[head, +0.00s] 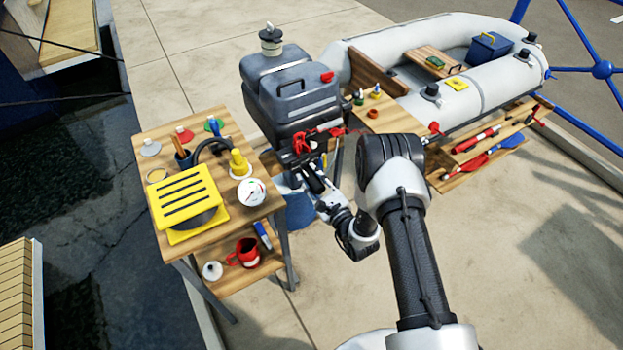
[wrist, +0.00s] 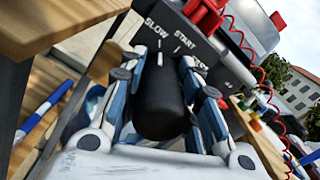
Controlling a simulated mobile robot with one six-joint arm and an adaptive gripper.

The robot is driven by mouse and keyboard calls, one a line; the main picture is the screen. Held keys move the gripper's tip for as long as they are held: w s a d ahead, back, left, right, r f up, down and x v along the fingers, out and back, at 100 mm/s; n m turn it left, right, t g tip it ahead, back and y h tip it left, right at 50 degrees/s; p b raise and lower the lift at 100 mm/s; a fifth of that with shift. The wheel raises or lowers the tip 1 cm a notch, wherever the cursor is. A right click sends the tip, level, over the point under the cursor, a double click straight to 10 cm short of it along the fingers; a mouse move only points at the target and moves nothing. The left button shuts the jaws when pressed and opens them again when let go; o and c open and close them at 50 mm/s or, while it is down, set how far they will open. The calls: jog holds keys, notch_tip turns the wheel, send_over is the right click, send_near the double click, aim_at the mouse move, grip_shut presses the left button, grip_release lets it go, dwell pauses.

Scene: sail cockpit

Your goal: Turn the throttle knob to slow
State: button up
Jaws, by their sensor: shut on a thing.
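The throttle knob (wrist: 160,105) is a thick black cylinder in the middle of the wrist view. My gripper (wrist: 163,78) is shut on it, with one blue-grey finger on each side. Behind the knob is a dark panel (wrist: 196,45) lettered SLOW and START, with a third word partly hidden by a finger. A short white mark shows at the knob's far end, below SLOW; its exact alignment is hard to tell. In the head view my gripper (head: 312,180) is at the front of the grey outboard motor (head: 290,95), and the knob is mostly hidden there.
A red coiled cord (wrist: 245,50) hangs right of the panel. A grey inflatable boat (head: 440,40) lies behind right. Open paving lies to the right.

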dwell(0.5)
jog(key=o, duration=1.1)
jog(key=v, duration=1.2)
